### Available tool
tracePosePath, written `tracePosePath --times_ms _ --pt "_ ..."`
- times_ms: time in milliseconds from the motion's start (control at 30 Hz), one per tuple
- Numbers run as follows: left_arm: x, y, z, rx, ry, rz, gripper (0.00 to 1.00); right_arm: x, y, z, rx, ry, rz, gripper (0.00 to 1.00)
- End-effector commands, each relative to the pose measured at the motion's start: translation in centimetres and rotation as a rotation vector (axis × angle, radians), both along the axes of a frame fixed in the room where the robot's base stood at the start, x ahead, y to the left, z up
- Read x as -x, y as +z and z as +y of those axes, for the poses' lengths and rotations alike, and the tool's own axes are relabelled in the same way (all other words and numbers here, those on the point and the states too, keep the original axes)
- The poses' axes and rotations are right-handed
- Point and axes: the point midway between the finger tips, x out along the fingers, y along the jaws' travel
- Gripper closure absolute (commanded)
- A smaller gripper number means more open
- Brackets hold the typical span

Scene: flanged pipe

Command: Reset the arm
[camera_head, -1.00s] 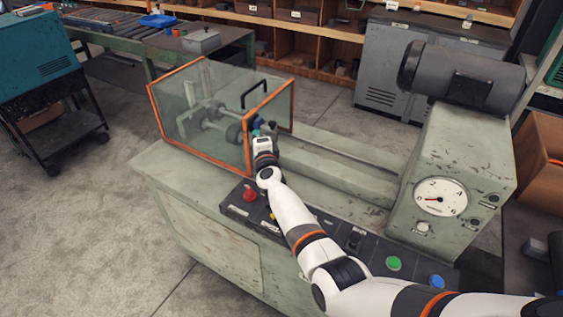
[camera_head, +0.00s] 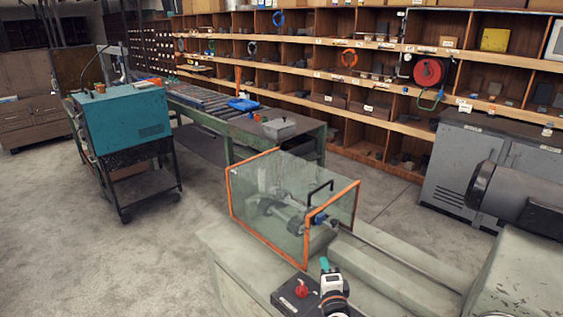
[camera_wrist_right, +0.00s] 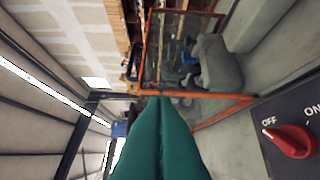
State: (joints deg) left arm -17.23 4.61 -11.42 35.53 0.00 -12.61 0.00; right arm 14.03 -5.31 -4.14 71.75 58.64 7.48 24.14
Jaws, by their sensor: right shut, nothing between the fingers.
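My right gripper (camera_head: 325,264) points up at the bottom of the head view, in front of the guard and apart from it. Its teal fingers (camera_wrist_right: 160,135) are pressed together and empty in the right wrist view. The white wrist of my right arm (camera_head: 333,292) shows below the fingers; the rest of the arm is out of the picture. A red knob (camera_head: 302,288) on a dark control panel is just left of the gripper. In the wrist view the red knob (camera_wrist_right: 291,141) sits between OFF and ON labels. My left gripper is not in view.
An orange-framed clear guard (camera_head: 307,237) stands on the pale green machine, with grey round parts (camera_head: 285,210) behind its panes. A teal cabinet (camera_head: 122,122) on a cart and a roller bench (camera_head: 220,115) stand behind left. Shelves line the back. Floor at left is clear.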

Motion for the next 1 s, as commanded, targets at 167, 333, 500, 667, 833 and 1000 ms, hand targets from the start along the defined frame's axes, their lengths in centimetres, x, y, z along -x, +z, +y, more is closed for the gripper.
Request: tracePosePath --times_ms 167,333,500,667,833,1000 --pt "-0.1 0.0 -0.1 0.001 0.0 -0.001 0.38 6.1 -1.3 2.9 0.31 0.277 0.084 1.0" --pt "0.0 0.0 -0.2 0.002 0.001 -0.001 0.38 15.9 -4.0 4.4 0.728 0.594 0.265 1.0" --pt "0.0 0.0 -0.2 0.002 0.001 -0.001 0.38 24.8 -5.5 2.8 1.036 0.808 0.47 1.0" --pt "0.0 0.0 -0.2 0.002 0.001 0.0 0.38 30.5 -5.5 0.7 1.198 0.918 0.622 1.0" --pt "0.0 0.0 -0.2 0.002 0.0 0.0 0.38 35.1 -4.8 -1.4 1.308 0.995 0.757 1.0" --pt "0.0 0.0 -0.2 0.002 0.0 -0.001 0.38 38.7 -3.8 -3.2 1.378 1.049 0.868 1.0"
